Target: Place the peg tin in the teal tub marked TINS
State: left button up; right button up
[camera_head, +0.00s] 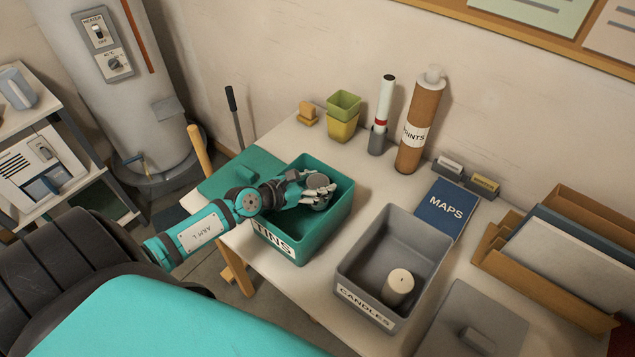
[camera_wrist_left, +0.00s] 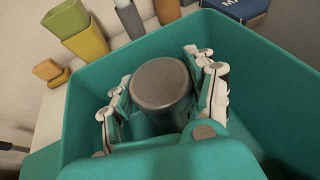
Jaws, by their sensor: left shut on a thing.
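The peg tin (camera_wrist_left: 162,85), a grey round metal tin, is held between the two fingers of my left gripper (camera_wrist_left: 162,100) in the left wrist view. In the head view the left gripper (camera_head: 318,192) is over the opening of the teal tub (camera_head: 318,238) labelled TINS, and the tin (camera_head: 318,203) shows small at the fingertips. The tub's walls (camera_wrist_left: 255,75) surround the gripper in the wrist view. My fingers hide part of the tin, and I cannot tell whether it touches the tub's floor. My right gripper is not in view.
A grey tub (camera_head: 375,230) labelled CANDLES, with a candle (camera_head: 397,287) inside, stands to the right. A teal lid (camera_head: 232,172) lies left of the teal tub. Green and yellow pots (camera_head: 343,115) and a tall brown tube (camera_head: 420,115) stand behind. A blue MAPS book (camera_head: 446,207) lies farther right.

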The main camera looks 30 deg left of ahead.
pick_arm(q)
jog(key=o, duration=1.4)
jog(key=shift+o, duration=0.2)
jog(key=shift+r, duration=0.25)
jog(key=shift+r+p, duration=0.6)
jog(key=shift+p, duration=0.15)
jog(key=b+v, duration=0.2)
jog(key=v, duration=0.9)
jog(key=shift+s, duration=0.5)
jog(key=shift+a+f, duration=0.1)
jog(key=shift+f, duration=0.05)
